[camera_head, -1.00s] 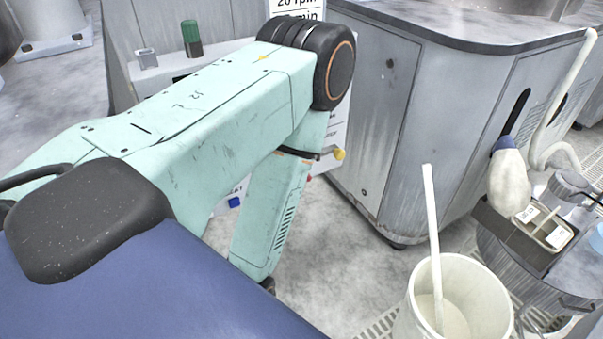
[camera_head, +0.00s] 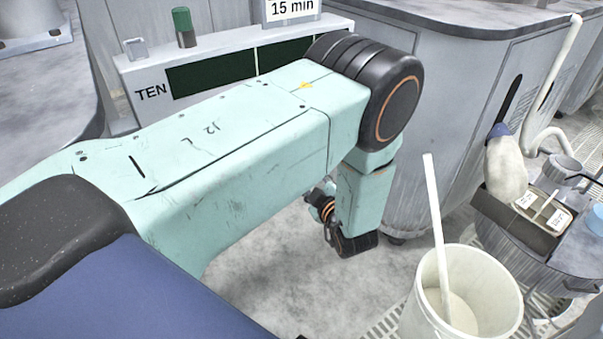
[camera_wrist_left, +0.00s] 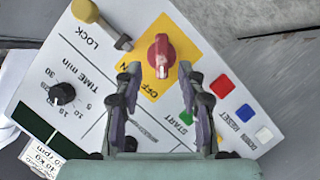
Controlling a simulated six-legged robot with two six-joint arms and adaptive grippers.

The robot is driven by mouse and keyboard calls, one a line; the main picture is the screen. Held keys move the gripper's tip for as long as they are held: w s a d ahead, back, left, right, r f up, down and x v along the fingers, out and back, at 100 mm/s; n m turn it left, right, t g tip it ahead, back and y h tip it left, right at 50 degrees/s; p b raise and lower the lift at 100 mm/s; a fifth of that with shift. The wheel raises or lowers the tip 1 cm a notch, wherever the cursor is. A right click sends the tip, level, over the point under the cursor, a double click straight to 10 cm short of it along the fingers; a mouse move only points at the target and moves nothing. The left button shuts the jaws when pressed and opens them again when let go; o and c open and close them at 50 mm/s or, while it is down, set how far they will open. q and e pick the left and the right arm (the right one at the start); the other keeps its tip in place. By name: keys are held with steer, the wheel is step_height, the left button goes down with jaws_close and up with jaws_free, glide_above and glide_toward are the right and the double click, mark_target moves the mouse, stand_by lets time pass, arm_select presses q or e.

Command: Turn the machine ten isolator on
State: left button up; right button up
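The panel of machine ten (camera_head: 150,75) shows the word TEN beside a dark green display in the head view. The isolator is a red knob (camera_wrist_left: 161,56) on a yellow plate (camera_wrist_left: 178,37) in the left wrist view. Its raised handle runs roughly up and down the picture, with OFF lettering just below it and another label partly covered by a finger. My left gripper (camera_wrist_left: 160,77) is open, its two fingertips apart on either side of the knob's lower end; contact cannot be told. In the head view my left arm hides the knob and the gripper's fingers. My right gripper is not in view.
Near the isolator are a yellow lock handle (camera_wrist_left: 100,22), a black time dial (camera_wrist_left: 62,93), and red (camera_wrist_left: 222,86), blue (camera_wrist_left: 245,112) and white (camera_wrist_left: 264,135) buttons. A white bucket with a stick (camera_head: 465,300) and a cluttered round stand (camera_head: 535,235) are at right.

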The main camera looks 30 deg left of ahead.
arm_select(q)
steer(key=shift+b+x, duration=1.1)
steer(key=shift+x, duration=2.4)
steer(key=shift+f, duration=0.15)
steer(key=shift+a, duration=0.1)
steer(key=shift+c, duration=0.2)
jaws_close()
